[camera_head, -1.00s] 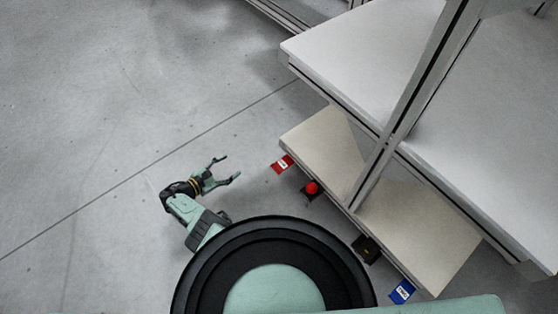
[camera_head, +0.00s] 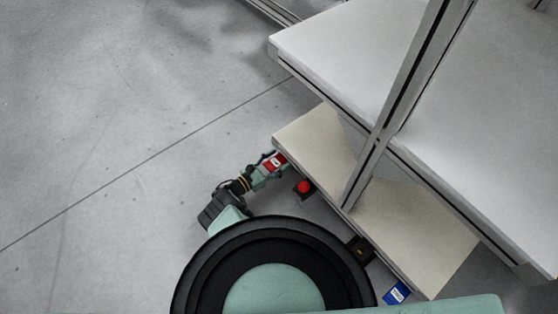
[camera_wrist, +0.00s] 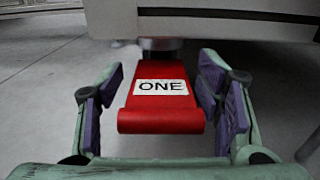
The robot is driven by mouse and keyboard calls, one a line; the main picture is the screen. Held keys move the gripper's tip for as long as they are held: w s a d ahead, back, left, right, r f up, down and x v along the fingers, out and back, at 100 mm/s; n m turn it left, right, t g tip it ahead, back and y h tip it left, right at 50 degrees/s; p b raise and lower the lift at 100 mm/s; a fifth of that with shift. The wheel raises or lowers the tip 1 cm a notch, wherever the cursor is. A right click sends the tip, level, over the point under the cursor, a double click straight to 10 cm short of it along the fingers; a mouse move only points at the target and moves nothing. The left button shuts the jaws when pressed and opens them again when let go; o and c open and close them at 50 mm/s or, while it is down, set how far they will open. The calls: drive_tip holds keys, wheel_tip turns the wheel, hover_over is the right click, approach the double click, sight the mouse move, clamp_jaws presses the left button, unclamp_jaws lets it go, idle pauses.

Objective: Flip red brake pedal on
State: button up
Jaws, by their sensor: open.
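The red brake pedal (camera_wrist: 160,118) with a white "ONE" label is in the middle of the wrist view, under the edge of a light table. It stands between my gripper's two open fingers (camera_wrist: 160,105), with a gap on the left and a narrower gap on the right. In the head view the red pedal (camera_head: 275,161) shows at the table's front left corner. Whether the fingers touch the pedal cannot be told.
A red round button (camera_head: 304,187) on a dark box sits just right of the pedal. Farther along the table edge are a dark box (camera_head: 361,250) and a blue tag (camera_head: 397,292). The beige lower shelf (camera_head: 320,140) and a metal post (camera_head: 380,130) are close. Floor on the left is clear.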

drive_tip(key=shift+w+d, duration=0.2)
drive_tip(key=shift+d, duration=0.15)
drive_tip(key=shift+c, duration=0.2)
drive_tip(key=c, duration=1.4)
